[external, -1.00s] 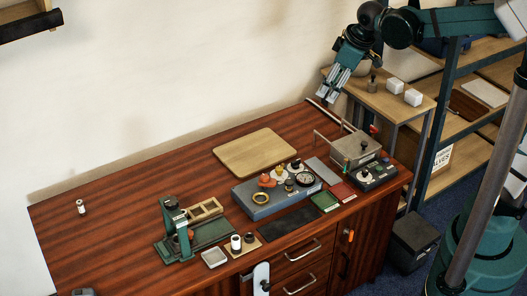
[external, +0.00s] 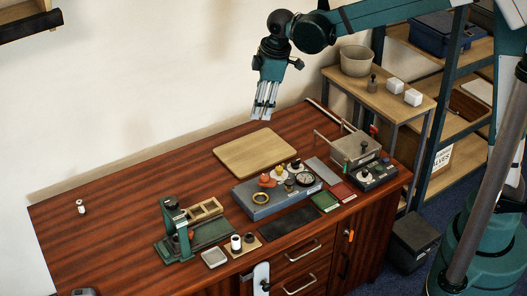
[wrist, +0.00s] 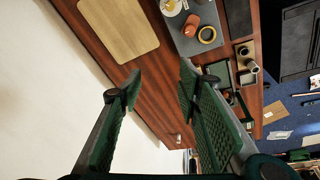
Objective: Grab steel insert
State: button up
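My gripper (external: 265,114) hangs in the air above the back of the table, above the wooden board, fingers pointing down. The wrist view shows its two fingers (wrist: 160,85) spread apart with nothing between them. No part is clearly marked as the steel insert. A small pale cylinder with a dark band (external: 81,208) stands alone at the table's far left, well apart from my gripper.
A green press (external: 176,232) stands beside a compartmented wooden tray (external: 206,208). A grey block (external: 262,205) carries a yellow ring, an orange part and gauges. A wooden board (external: 255,153) lies behind it. A metal box (external: 354,150) with a handle stands right. The left table is mostly clear.

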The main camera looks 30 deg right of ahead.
jog(key=a+f+n, duration=0.2)
jog(key=a+f, duration=0.4)
jog(key=a, duration=0.4)
jog(key=a+f+n+g+p, duration=0.1)
jog(key=a+f+n, duration=0.2)
jog(key=a+f, duration=0.4)
jog(key=a+f+n+g+h, duration=0.1)
jog(key=a+f, duration=0.5)
jog(key=a, duration=0.6)
jog(key=shift+s+a+f+n+p, duration=0.2)
jog(key=shift+a+f+n+p, duration=0.2)
jog(key=shift+n, duration=0.3)
jog(key=shift+s+a+f, duration=0.15)
jog(key=shift+a+f, duration=0.15)
jog(key=shift+f, duration=0.1)
jog(key=shift+f, duration=1.3)
jog(key=shift+b, duration=0.3)
jog(key=shift+d+f+b, duration=0.15)
jog(key=shift+f+b, duration=0.6)
jog(key=shift+f, duration=1.85)
